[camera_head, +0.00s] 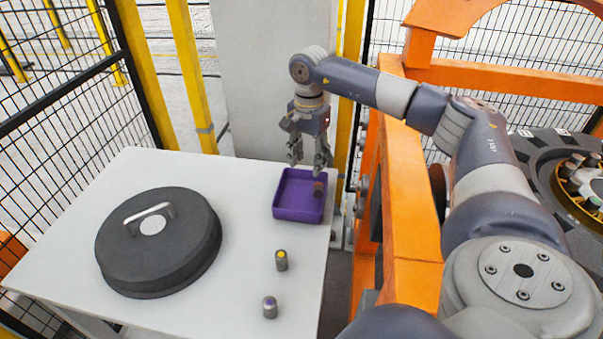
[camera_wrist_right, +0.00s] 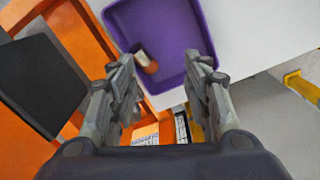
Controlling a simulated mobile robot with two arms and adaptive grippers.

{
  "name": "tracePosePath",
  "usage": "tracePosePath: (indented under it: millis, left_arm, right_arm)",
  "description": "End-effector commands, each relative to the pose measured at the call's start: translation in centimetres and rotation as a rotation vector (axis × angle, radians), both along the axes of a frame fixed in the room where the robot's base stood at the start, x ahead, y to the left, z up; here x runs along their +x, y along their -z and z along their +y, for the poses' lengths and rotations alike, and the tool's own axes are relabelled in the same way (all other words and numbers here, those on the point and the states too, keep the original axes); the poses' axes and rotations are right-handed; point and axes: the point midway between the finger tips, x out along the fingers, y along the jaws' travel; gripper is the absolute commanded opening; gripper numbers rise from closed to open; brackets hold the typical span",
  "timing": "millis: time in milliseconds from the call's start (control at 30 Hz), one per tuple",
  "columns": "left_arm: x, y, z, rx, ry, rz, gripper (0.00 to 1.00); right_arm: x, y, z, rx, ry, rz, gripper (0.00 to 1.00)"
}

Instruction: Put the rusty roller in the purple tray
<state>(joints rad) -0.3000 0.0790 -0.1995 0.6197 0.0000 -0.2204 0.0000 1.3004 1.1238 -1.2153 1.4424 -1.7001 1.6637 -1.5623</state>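The rusty roller (camera_head: 319,188), a small cylinder with a reddish-brown band and a grey end, is inside the purple tray (camera_head: 297,214), close to its right wall. In the right wrist view the roller (camera_wrist_right: 146,61) is near a corner of the tray (camera_wrist_right: 185,18); whether it lies or stands is hard to tell. My right gripper (camera_head: 307,167) is above the tray's back edge with its fingers spread and nothing between them. Both open fingers also show in the right wrist view, with the roller apart from them. My left gripper is not in view.
An orange gantry frame (camera_head: 405,215) stands right of the table. Mesh fencing (camera_head: 60,120) and a grey pillar (camera_head: 272,70) lie behind.

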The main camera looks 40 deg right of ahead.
Motion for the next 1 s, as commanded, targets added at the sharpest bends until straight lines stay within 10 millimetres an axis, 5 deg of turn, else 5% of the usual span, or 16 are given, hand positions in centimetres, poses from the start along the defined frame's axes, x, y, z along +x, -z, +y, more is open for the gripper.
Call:
tracePosePath:
  millis: [233,700,1000]
  left_arm:
    - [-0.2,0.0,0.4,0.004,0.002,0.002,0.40]
    - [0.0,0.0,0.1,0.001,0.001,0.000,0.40]
    - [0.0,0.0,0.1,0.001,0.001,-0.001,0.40]
  right_arm:
    - [0.0,-0.9,0.0,0.000,0.000,-0.001,0.45]
    - [0.1,-10.0,0.1,0.001,-0.001,-0.003,0.45]
    - [0.0,-12.0,0.0,0.000,0.000,0.001,0.45]
